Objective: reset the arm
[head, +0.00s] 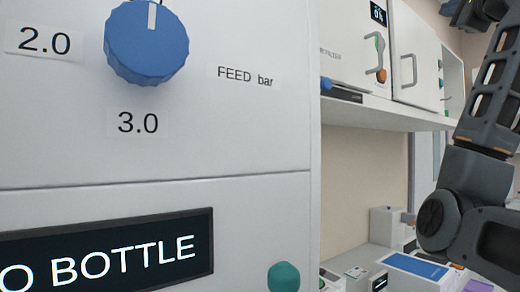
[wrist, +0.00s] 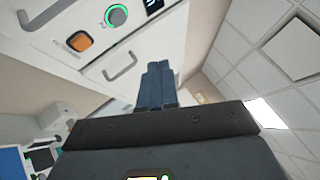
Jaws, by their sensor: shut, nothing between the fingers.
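My arm shows at the right edge of the head view, its dark links folded up beside the cabinet wall; its gripper is outside that view. In the wrist view my gripper (wrist: 158,86) is shut and empty, its two blue-grey fingers side by side. It points toward white cabinet doors and the ceiling, and I see it touching nothing.
A white panel with a blue knob (head: 147,42), a "BOTTLE" display (head: 108,254) and a green button (head: 284,277) fills the left of the head view. Behind it are a shelf (head: 370,111), cabinet doors (head: 415,55) and a counter holding a blue-topped box (head: 418,266).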

